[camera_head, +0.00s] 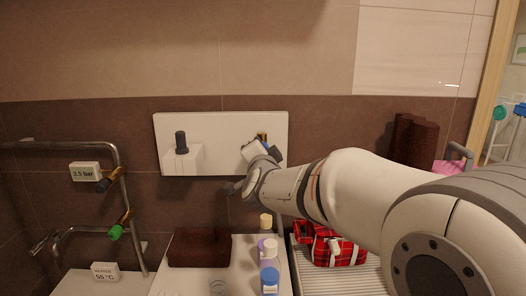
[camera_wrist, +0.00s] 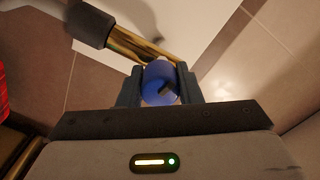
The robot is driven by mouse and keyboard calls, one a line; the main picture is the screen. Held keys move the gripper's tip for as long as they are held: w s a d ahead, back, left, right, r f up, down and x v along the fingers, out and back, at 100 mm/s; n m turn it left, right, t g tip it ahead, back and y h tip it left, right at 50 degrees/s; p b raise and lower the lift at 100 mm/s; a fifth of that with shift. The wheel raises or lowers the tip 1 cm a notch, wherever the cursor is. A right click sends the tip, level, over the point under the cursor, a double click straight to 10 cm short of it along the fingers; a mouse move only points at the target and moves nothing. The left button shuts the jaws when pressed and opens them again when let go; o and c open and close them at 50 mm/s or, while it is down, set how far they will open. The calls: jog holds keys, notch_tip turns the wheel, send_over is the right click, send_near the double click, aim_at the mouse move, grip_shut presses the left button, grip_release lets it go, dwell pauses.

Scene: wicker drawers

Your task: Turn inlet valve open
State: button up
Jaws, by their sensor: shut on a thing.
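A blue valve knob (camera_wrist: 158,88) sits on a brass pipe fitting (camera_wrist: 140,42) in the wrist view. My gripper (camera_wrist: 160,76) is shut on the knob, with one dark finger on each side of it. A dark pointer mark shows on the knob's face. In the head view my gripper (camera_head: 270,154) is at the right part of a white wall panel (camera_head: 222,121). There my wrist hides most of the valve.
A black knob (camera_head: 181,142) stands on a white block on the panel's left. Pipes with a "2.5 bar" label (camera_head: 85,171) and a green knob (camera_head: 115,232) are at far left. Bottles (camera_head: 270,279), a brown basket (camera_head: 199,247) and a red plaid bag (camera_head: 340,249) stand below my arm.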

jog(key=shift+n, duration=1)
jog(key=o, duration=1)
jog(key=shift+c, duration=0.2)
jog(key=s, duration=0.8)
jog(key=shift+b, duration=0.3)
jog(key=shift+w, duration=0.1)
